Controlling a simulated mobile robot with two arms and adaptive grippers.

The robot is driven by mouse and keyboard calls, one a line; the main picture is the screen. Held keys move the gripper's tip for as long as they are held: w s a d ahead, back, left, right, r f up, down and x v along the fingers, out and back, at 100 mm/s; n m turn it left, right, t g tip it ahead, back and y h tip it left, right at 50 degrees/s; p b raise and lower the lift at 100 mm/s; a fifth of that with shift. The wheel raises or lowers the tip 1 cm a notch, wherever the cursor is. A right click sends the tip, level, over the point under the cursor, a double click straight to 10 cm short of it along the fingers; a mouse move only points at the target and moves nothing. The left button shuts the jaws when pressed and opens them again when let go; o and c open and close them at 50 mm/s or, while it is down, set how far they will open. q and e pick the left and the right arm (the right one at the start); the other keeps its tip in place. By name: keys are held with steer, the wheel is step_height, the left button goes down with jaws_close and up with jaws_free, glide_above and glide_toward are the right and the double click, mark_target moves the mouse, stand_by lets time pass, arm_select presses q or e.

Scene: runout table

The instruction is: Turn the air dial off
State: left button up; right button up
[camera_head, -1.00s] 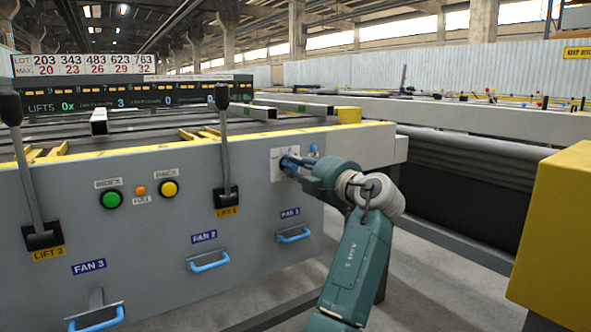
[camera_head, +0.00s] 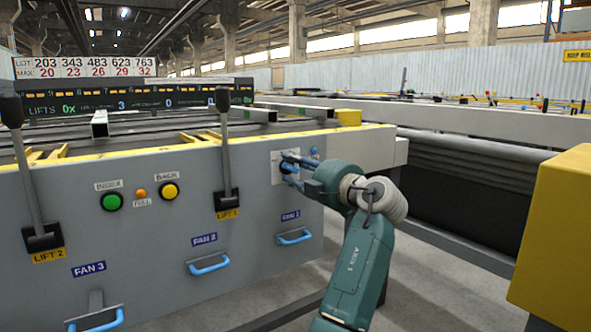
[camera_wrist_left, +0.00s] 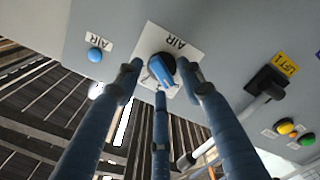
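The air dial is a blue knob with a dark round base. It shows in the left wrist view (camera_wrist_left: 161,69) on a white plate (camera_wrist_left: 151,38) marked AIR, its handle slanting from upper left to lower right. In the head view the dial (camera_head: 287,167) is partly hidden by my fingers. My left gripper (camera_head: 290,163) is at the panel's right end, its blue fingers pointing at the dial. In the left wrist view the fingers (camera_wrist_left: 160,77) stand apart around the dial, with no clear grip on it. My right gripper is not in view.
A blue button (camera_wrist_left: 95,54) with its own AIR label sits beside the plate. The lift 1 lever (camera_head: 225,150) stands left of the gripper. Green (camera_head: 112,202) and yellow (camera_head: 169,190) buttons and blue fan handles (camera_head: 294,237) are on the grey panel. A yellow block (camera_head: 560,235) stands at right.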

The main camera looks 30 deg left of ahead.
arm_select(q)
steer(key=v, duration=1.1)
steer(key=shift+d, duration=0.25)
steer(key=shift+f, duration=0.1)
